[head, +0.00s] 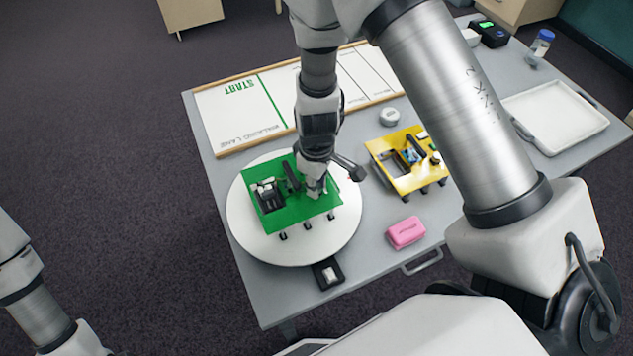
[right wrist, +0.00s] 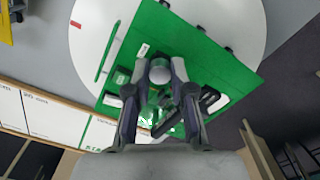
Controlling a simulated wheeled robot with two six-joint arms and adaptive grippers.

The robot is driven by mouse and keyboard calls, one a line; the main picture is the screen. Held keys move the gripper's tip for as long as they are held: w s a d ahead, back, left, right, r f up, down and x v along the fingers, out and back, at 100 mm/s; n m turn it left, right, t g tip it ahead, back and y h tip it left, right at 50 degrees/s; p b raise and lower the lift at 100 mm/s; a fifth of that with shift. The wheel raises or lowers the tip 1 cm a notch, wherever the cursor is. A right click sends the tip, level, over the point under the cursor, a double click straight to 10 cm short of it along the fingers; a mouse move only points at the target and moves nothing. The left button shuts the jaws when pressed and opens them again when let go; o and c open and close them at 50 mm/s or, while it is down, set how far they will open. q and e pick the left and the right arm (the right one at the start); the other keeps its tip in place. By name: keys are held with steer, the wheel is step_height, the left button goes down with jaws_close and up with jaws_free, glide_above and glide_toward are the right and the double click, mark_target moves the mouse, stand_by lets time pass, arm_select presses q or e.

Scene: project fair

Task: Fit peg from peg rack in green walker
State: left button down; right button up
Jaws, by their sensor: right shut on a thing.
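The green walker (head: 318,212), a flat green board with short dark legs and black parts on top, stands on a white round turntable. The board also shows in the right wrist view (right wrist: 208,57). My right gripper (head: 316,188) points down at the right part of the board. In the right wrist view its fingertips (right wrist: 160,74) are closed around a small pale grey, round-ended piece, which looks like the peg. The fingers hide much of it, and I cannot tell whether it is seated in the board. I cannot make out the peg rack. My left gripper is out of view.
The white turntable (head: 255,232) sits on a grey table. A yellow walker (head: 384,149), a pink block (head: 406,233) and a white puck (head: 389,117) stand to the right. A small black box (head: 320,281) is in front. A white tray (head: 555,120) lies far right.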

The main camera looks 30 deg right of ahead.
steer(key=o, duration=0.9)
steer(key=shift+r, duration=0.15)
steer(key=shift+r+p, duration=2.95)
steer(key=shift+r, duration=0.7)
